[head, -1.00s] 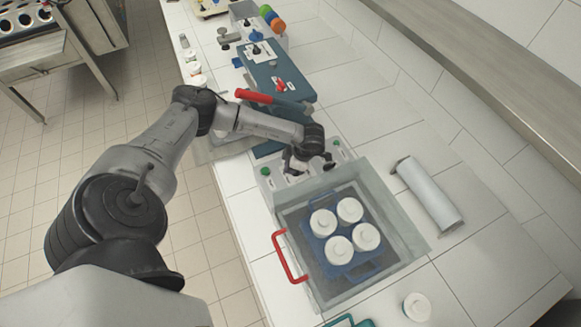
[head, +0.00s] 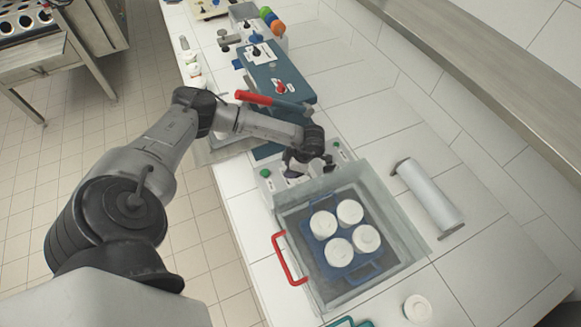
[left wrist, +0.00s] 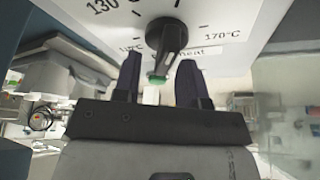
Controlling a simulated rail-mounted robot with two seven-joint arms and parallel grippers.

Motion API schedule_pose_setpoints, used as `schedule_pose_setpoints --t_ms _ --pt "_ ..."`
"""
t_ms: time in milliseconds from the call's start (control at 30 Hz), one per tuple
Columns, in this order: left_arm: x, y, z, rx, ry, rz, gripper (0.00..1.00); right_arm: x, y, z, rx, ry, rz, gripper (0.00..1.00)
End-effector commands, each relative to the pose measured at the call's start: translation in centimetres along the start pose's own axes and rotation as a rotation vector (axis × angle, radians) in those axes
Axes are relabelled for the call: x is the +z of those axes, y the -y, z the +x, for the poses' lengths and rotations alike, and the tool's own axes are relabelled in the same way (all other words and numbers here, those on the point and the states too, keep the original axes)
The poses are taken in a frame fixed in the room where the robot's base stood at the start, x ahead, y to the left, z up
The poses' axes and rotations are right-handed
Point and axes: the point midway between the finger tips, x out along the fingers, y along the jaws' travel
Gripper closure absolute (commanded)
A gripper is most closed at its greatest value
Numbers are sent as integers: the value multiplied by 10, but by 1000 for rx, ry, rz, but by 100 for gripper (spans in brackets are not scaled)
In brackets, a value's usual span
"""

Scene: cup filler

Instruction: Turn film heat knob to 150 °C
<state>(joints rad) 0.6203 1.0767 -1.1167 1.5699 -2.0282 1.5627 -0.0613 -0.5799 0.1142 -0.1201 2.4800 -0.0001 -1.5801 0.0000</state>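Marks of 130 and 170°C show on the panel; another label is partly hidden by a finger. In the head view my left gripper (head: 308,163) is at the sealer's front panel (head: 269,184) and hides the knob. My right gripper is not in view.
The open sealer well (head: 335,298) holds a blue tray (head: 318,249) with several white lids. A red handle (head: 290,258) sticks out at its left. A roll (head: 430,196) lies to the right. A blue machine with a red lever (head: 253,97) stands behind.

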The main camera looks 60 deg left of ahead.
Motion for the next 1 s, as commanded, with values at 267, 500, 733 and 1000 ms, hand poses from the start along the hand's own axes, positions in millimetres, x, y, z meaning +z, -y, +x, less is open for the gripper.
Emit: schedule_pose_setpoints --t_ms 267,500,733,1000 --pt "1 0 -17 1 4 0 62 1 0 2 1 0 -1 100" --pt "1 -1 -63 3 5 0 62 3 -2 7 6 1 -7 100" --pt "1 0 -105 2 3 0 62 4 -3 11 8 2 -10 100" --pt "0 0 -132 1 1 1 62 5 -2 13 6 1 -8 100"
